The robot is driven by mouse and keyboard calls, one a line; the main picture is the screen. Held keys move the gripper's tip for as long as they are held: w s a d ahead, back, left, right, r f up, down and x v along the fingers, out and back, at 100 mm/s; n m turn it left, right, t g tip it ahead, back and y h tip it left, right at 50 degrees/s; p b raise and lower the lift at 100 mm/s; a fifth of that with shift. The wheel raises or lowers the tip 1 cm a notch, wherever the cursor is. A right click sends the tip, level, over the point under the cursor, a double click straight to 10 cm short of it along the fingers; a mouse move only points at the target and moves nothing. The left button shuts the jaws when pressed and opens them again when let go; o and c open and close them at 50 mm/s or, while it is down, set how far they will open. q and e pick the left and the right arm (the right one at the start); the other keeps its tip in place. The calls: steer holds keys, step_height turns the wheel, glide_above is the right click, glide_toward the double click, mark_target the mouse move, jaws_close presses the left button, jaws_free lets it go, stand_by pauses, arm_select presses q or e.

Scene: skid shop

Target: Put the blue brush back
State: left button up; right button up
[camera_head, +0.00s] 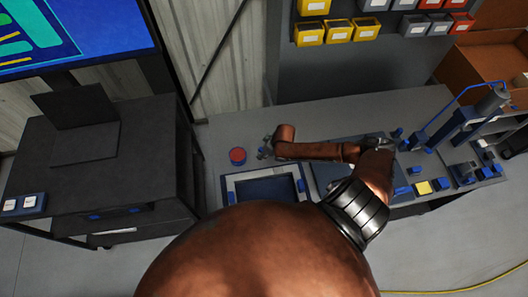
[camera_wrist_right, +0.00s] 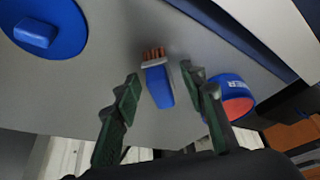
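The blue brush (camera_wrist_right: 159,84), with a light ferrule and reddish-brown bristles, shows in the right wrist view on the grey bench top. My right gripper (camera_wrist_right: 160,80) is open, its two dark green fingers on either side of the brush with gaps showing. I cannot tell how far the fingertips are above the bench. In the head view my right gripper (camera_head: 265,150) is small, at the end of my copper arm, just right of a red-topped blue round container (camera_head: 237,156). The brush cannot be made out there. My left gripper is not in view.
The container, also in the right wrist view (camera_wrist_right: 233,98), sits close beside the right finger. A blue disc (camera_wrist_right: 68,28) lies at upper left. In the head view, a framed tray (camera_head: 229,190) stands in front, a blue stand (camera_head: 462,122) at right, bins (camera_head: 338,31) behind.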

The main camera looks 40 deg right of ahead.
steer(key=v, duration=1.2)
steer(key=shift+r, duration=0.15)
stand_by(1.2)
